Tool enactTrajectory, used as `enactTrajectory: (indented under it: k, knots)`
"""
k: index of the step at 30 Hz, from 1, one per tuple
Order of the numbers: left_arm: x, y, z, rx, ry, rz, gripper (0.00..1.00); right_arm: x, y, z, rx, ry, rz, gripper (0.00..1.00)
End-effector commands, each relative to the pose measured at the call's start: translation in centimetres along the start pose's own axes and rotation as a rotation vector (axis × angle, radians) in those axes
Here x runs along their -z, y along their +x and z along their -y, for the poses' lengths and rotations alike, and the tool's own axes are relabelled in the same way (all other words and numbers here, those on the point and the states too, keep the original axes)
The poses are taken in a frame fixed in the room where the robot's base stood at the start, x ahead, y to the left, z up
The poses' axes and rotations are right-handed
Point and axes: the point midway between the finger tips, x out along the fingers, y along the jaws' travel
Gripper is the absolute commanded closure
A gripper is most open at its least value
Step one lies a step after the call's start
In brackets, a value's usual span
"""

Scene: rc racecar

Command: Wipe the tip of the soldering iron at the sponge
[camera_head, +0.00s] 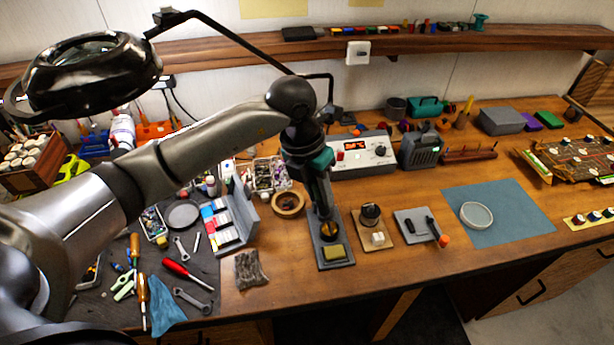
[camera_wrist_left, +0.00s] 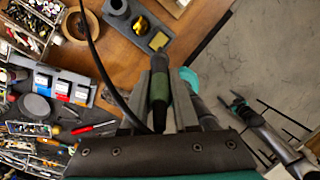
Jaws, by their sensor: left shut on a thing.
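My left gripper (camera_wrist_left: 164,95) is shut on the soldering iron (camera_wrist_left: 160,86), which shows its green and black handle in the left wrist view. The iron points toward the stand (camera_head: 320,258). The yellow sponge (camera_head: 334,252) lies at the stand's front end; it also shows in the left wrist view (camera_wrist_left: 159,41), just beyond the iron. Brass wool (camera_head: 328,231) sits behind the sponge. In the head view the gripper hangs above the stand's back part and hides much of it. I cannot tell whether the iron's tip touches the sponge. My right gripper (camera_wrist_left: 236,105) is open and empty over the floor.
A soldering station (camera_head: 362,154) stands behind the stand. A wooden bowl (camera_head: 288,203) is to the left, and a small holder (camera_head: 371,224) to the right. A magnifier lamp (camera_head: 90,72) hangs at upper left. A blue mat (camera_head: 512,205) has bare space.

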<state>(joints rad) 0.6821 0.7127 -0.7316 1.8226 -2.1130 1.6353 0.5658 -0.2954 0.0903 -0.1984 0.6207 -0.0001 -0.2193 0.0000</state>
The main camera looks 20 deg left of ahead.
Motion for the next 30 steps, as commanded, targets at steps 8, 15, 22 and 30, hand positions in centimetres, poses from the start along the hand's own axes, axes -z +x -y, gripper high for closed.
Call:
enactTrajectory:
  k: [8, 15, 22, 30]
  knots:
    - [0.2, 1.2, 0.0, 0.004, 0.005, 0.004, 1.00, -0.3, 0.9, 1.3, 0.016, 0.006, 0.003, 0.09]
    - [0.7, 3.6, -0.4, 0.003, 0.004, 0.002, 1.00, -0.5, 2.7, 1.5, 0.019, 0.006, 0.005, 0.09]
    - [0.9, 5.2, -0.6, 0.003, 0.003, 0.002, 1.00, -0.7, 3.8, 1.3, 0.016, 0.004, 0.006, 0.09]
    - [0.9, 5.2, -0.7, 0.003, 0.004, 0.003, 1.00, -0.8, 3.8, 1.0, 0.011, 0.002, 0.007, 0.09]
